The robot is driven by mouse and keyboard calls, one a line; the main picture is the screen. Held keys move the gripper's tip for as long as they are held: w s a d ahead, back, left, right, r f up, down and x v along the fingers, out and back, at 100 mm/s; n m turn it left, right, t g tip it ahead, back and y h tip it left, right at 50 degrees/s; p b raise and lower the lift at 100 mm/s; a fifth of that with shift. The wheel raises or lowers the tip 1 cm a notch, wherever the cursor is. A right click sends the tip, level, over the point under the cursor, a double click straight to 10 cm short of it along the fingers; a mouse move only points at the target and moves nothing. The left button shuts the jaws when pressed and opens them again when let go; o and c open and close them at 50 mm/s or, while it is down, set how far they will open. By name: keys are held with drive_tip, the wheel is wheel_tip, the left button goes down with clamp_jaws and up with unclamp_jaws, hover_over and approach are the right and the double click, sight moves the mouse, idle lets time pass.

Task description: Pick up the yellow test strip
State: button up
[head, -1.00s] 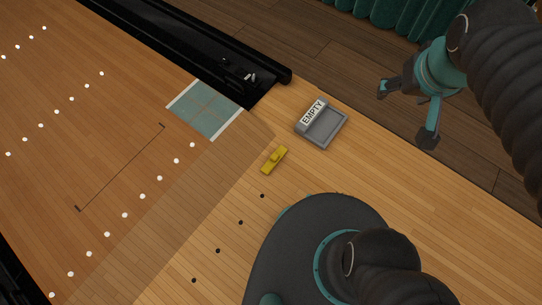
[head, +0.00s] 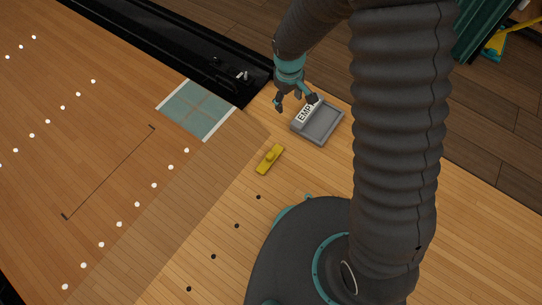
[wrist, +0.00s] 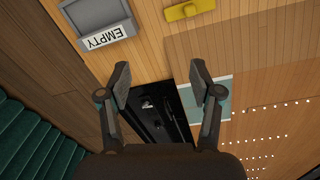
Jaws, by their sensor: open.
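The yellow test strip (head: 270,159) lies flat on the light wooden floor, with a small raised knob in its middle. My gripper (head: 295,103) is open and empty. In the head view it appears above and a little right of the strip, apart from it, and overlaps the EMPTY label of the tray. In the wrist view my gripper (wrist: 160,75) has its two fingers spread wide with nothing between them.
A grey tray (head: 324,127) labelled EMPTY sits right of the strip; it also shows in the wrist view (wrist: 95,12). A teal-grey panel (head: 196,110) and a black gutter (head: 180,48) lie beyond. The floor around the strip is clear.

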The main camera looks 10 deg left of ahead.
drive_tip(key=s+a+f+n+g+b, duration=0.1)
drive_tip(key=s+a+f+n, duration=0.15)
drive_tip(key=f, duration=0.65)
drive_tip(key=s+a+f+n+b, duration=0.1)
drive_tip(key=a+f, duration=0.3)
drive_tip(key=f, duration=0.5)
hover_over(270, 155)
drive_tip(key=shift+h, duration=0.4)
drive_tip(key=f, duration=0.7)
drive_tip(key=shift+w+a+f+b, duration=0.1)
drive_tip(key=shift+w+a+b, duration=0.05)
drive_tip(key=shift+a+b, duration=0.2)
drive_tip(key=shift+d+f+b, duration=0.15)
drive_tip(key=shift+f+b, duration=0.1)
drive_tip(key=shift+f, duration=1.35)
drive_tip(key=shift+d+f+b, duration=0.15)
drive_tip(key=shift+f+b, duration=0.05)
drive_tip(key=shift+f, duration=1.4)
clamp_jaws()
drive_tip(key=shift+r, duration=0.1)
drive_tip(key=shift+r, duration=0.5)
drive_tip(key=r, duration=0.2)
drive_tip(key=s+d+r+p, duration=0.1)
drive_tip(key=r, duration=0.1)
drive_tip(key=s+d+r, duration=0.6)
drive_tip(key=d, duration=0.2)
drive_tip(key=shift+s, duration=0.2)
drive_tip(key=shift+d, duration=0.1)
